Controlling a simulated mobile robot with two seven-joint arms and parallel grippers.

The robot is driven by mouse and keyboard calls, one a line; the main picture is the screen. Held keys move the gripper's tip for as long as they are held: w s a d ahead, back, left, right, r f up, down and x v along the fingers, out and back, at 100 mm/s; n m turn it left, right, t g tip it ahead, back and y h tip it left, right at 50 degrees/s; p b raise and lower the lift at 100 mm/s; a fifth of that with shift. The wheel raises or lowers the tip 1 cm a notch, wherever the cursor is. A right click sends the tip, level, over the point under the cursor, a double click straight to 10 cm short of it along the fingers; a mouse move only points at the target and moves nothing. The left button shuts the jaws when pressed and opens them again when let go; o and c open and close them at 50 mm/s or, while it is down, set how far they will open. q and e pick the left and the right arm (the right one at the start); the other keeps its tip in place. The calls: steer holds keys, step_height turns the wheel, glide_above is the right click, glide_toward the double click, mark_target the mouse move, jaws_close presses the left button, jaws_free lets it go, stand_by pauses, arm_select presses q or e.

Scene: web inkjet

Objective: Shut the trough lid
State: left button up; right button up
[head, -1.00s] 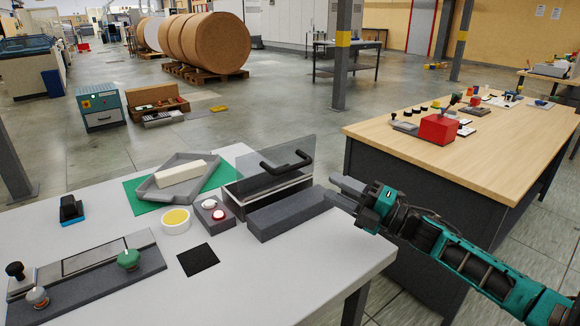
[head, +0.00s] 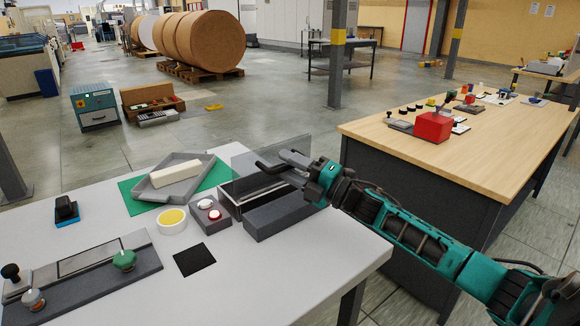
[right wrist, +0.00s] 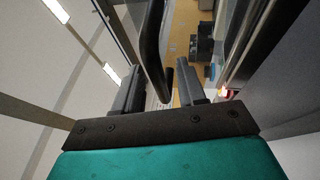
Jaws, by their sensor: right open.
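The trough (head: 278,216) is a dark grey box at the right part of the white table. Its clear lid (head: 240,163) stands raised at the back of the trough, with a black bar handle (head: 268,168) on its front. My right gripper (head: 290,157) is at the right end of the handle, in front of the lid, with jaws open. In the right wrist view the dark handle bar (right wrist: 152,45) runs down to the space between the two open fingers (right wrist: 160,88). Whether it touches a finger I cannot tell. My left gripper is not in view.
Left of the trough are a button box (head: 210,213), a yellow-topped round tub (head: 173,220) and a grey tray (head: 160,188) with a white block on a green mat. A black square (head: 195,259) lies in front. A wooden-topped bench (head: 490,150) stands to the right.

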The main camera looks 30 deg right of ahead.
jaws_close()
stand_by(0.3)
stand_by(0.3)
